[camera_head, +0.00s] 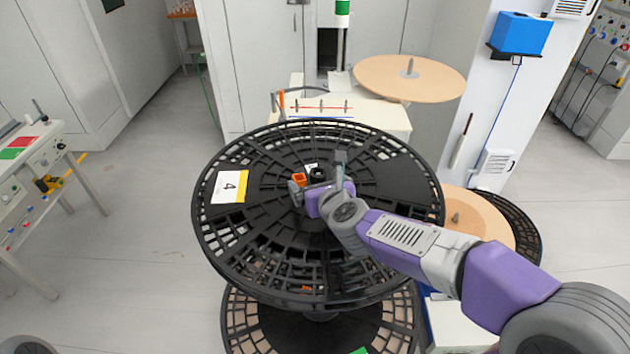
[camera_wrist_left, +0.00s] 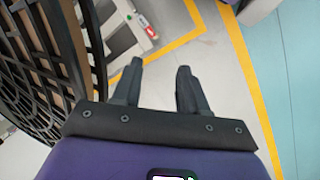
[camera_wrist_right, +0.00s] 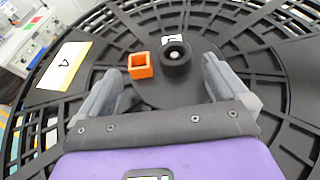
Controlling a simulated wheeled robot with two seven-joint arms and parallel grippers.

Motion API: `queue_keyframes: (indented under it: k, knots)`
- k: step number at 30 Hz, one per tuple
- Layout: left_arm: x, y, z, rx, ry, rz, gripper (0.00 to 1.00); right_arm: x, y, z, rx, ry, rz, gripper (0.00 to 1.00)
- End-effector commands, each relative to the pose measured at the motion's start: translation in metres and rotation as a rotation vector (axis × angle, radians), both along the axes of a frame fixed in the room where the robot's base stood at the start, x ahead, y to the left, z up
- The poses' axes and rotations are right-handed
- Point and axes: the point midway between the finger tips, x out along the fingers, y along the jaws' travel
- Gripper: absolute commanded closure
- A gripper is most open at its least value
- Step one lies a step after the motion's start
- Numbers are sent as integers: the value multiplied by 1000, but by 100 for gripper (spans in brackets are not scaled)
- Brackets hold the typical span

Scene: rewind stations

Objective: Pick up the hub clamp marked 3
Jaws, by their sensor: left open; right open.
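A short black round clamp with a pale centre (camera_wrist_right: 176,58) sits at the hub of the black reel (camera_wrist_right: 250,25) in the right wrist view. A small white tag (camera_wrist_right: 171,39) is just behind it; its mark is too small to read surely. In the head view the clamp (camera_head: 318,174) is partly hidden by my right gripper (camera_head: 317,177). That gripper (camera_wrist_right: 162,72) is open, its fingers apart on either side of the hub, with the clamp and an orange square piece (camera_wrist_right: 140,65) just beyond its tips. My left gripper (camera_wrist_left: 159,69) is open and empty.
A card marked 4 (camera_head: 230,187) lies on the left of the reel. More reels are below, and a tan disc (camera_head: 410,76) stands behind. A bench (camera_head: 30,165) is at left. The left gripper has open floor ahead, with a black reel (camera_wrist_left: 50,60) close on its left.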

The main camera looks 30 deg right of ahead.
Motion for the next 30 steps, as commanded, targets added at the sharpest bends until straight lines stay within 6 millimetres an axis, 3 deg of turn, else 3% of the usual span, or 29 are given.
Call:
queue_keyframes:
  k: [6,15,26,30]
  knots:
    - [0,0,-6,0,-1,0,57,24,-4,-12,1,2,0,0]
    - [0,0,-5,0,-1,0,57,28,-5,-12,1,0,-1,0]
    - [1,0,-5,0,-1,0,57,28,-5,-12,1,0,-1,55]
    - [1,0,-5,0,-1,0,57,28,-5,-11,-1,-2,-1,55]
